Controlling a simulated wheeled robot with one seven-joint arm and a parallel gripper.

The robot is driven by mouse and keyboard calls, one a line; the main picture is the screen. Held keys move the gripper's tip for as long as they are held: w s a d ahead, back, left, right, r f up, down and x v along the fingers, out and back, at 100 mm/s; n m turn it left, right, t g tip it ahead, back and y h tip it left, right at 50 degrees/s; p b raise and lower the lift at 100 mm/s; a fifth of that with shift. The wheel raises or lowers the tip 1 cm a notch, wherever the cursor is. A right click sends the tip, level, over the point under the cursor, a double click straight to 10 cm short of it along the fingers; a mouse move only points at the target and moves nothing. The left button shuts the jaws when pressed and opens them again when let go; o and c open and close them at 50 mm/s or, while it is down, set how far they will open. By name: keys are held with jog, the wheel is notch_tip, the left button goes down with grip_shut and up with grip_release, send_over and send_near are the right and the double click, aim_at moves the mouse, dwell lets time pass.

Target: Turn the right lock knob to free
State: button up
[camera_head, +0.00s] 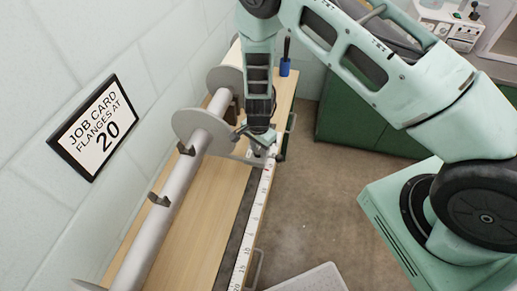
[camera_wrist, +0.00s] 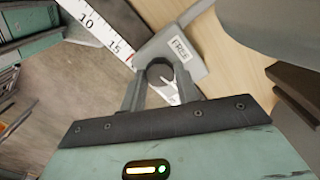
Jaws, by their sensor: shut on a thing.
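My gripper (camera_head: 262,150) reaches down over the bench near the right end of the ruler. In the wrist view its two grey fingers (camera_wrist: 161,90) are shut on the right lock knob, whose dark rounded top (camera_wrist: 157,67) shows between them. Most of the knob is hidden by the fingers. A grey plate (camera_wrist: 197,66) with a white label reading FREE (camera_wrist: 181,48) lies just beyond the fingertips. A small white pointed piece shows between the fingers, but I cannot tell which mark the knob points to.
The roller (camera_head: 171,194) with round grey flanges (camera_head: 190,124) runs along the wall side. A white ruler (camera_head: 254,222) lies along the bench's front edge. A job card (camera_head: 90,128) reads flanges at 20. A blue cup (camera_head: 285,67) stands at the far end.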

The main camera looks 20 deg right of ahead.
aim_at(259, 151)
jog(key=n+b, duration=0.2)
jog(key=n, duration=0.2)
jog(key=shift+f+b, duration=0.15)
jog(key=shift+b, duration=0.25)
jog(key=n+b, duration=0.2)
jog(key=n, duration=0.2)
jog(key=shift+n, duration=0.4)
jog(key=n+b, duration=0.2)
jog(key=n, duration=0.2)
jog(key=shift+n+b, duration=0.8)
jog(key=shift+n, duration=1)
jog(key=shift+r, duration=0.2)
jog(key=o, duration=1)
notch_tip(259, 151, up, 17)
jog(key=b, duration=0.3)
jog(key=shift+r, duration=0.2)
